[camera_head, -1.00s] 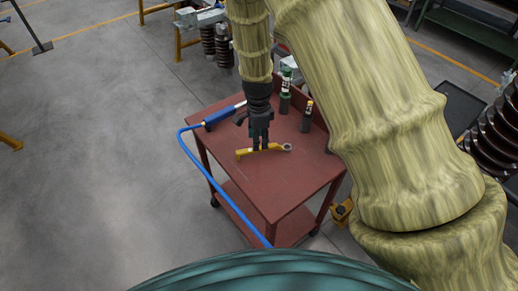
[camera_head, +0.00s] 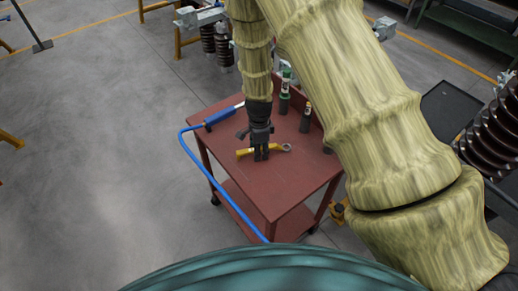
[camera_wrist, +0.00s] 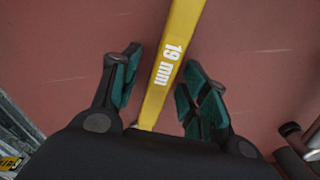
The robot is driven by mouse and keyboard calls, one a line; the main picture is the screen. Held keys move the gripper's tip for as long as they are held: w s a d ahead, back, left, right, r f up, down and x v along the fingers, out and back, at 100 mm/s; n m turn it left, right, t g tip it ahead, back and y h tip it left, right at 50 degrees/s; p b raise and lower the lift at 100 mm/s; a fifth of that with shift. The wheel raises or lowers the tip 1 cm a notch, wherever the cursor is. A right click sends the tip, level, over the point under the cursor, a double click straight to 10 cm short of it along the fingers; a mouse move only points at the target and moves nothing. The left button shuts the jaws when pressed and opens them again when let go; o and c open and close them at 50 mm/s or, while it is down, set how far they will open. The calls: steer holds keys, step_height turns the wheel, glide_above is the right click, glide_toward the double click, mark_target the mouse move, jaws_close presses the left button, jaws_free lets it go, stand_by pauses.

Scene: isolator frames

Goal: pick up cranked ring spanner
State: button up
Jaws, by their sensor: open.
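The cranked ring spanner (camera_head: 244,152) lies on the red cart top, with a yellow handle and a grey ring end at its right. In the wrist view its yellow shank (camera_wrist: 172,72), marked "19 mm", runs between my two green-padded fingers. My gripper (camera_head: 261,158) points down over the middle of the spanner. In the wrist view my gripper (camera_wrist: 158,92) is open, with a gap between each finger and the shank.
The red cart (camera_head: 283,188) has free room in front of the spanner. A blue-handled tool with a blue hose (camera_head: 213,180) lies at the left edge. Dark green bottles (camera_head: 285,95) stand at the back, close to my arm.

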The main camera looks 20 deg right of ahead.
jaws_close()
steer(key=shift+r, duration=0.1)
stand_by(0.3)
